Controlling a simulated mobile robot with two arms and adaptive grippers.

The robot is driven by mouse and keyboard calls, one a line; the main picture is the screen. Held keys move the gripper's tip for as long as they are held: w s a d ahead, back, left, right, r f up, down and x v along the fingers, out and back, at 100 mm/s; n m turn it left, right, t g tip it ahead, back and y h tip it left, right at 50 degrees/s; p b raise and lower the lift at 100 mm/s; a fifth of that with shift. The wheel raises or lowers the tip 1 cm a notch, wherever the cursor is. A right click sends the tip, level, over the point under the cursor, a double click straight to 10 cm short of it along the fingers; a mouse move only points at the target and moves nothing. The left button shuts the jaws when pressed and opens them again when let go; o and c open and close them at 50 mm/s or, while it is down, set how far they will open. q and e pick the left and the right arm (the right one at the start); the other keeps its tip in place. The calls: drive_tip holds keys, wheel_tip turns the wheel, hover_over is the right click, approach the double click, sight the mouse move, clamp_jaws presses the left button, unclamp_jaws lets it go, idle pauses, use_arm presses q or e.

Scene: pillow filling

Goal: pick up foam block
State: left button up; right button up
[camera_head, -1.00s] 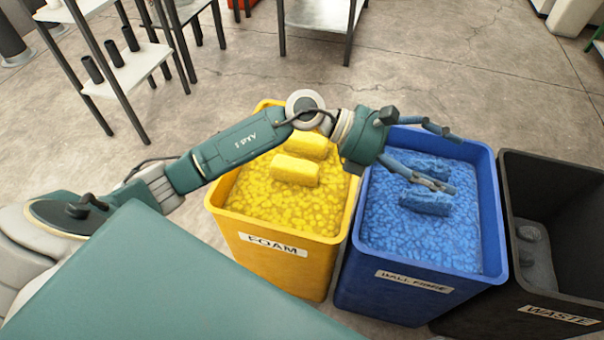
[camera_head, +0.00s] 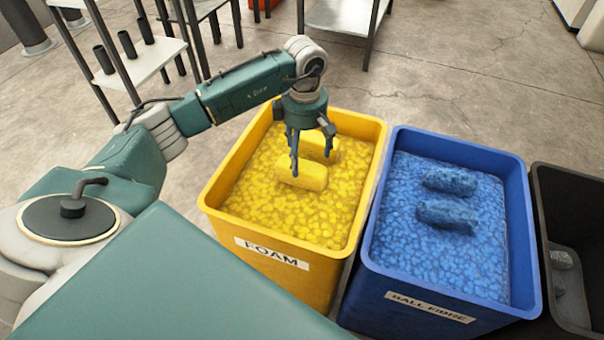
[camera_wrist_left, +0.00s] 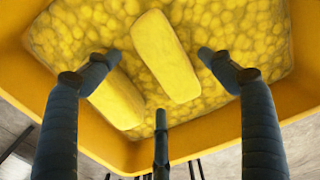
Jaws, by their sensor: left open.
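Two yellow foam blocks lie on loose yellow foam pieces in the yellow bin labelled FOAM (camera_head: 222,200). The nearer foam block (camera_head: 308,178) is partly behind my left gripper's fingers, and the farther foam block (camera_head: 318,148) lies just behind it. My left gripper (camera_head: 306,155) points down over these blocks with its fingers spread open. In the left wrist view one foam block (camera_wrist_left: 165,55) lies between and beyond the open fingers, and the other foam block (camera_wrist_left: 118,98) is to the left, partly hidden by a finger. Nothing is held. My right gripper is out of view.
A blue bin (camera_head: 385,262) labelled for ball fibre stands to the right, with two blue blocks (camera_head: 448,214) on blue filling. A dark bin (camera_head: 540,195) is at the right edge. Shelves with dark cylinders (camera_head: 125,45) stand at the back left.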

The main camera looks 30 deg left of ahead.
use_arm(q)
wheel_tip(320, 180, down, 5)
drive_tip(key=shift+s+f+b, duration=0.1)
drive_tip(key=shift+s+b, duration=0.05)
drive_tip(key=shift+b, duration=0.2)
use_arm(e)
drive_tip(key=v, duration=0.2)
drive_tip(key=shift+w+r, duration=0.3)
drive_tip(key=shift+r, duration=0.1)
use_arm(q)
drive_tip(key=shift+c, duration=0.5)
drive_tip(key=c, duration=1.2)
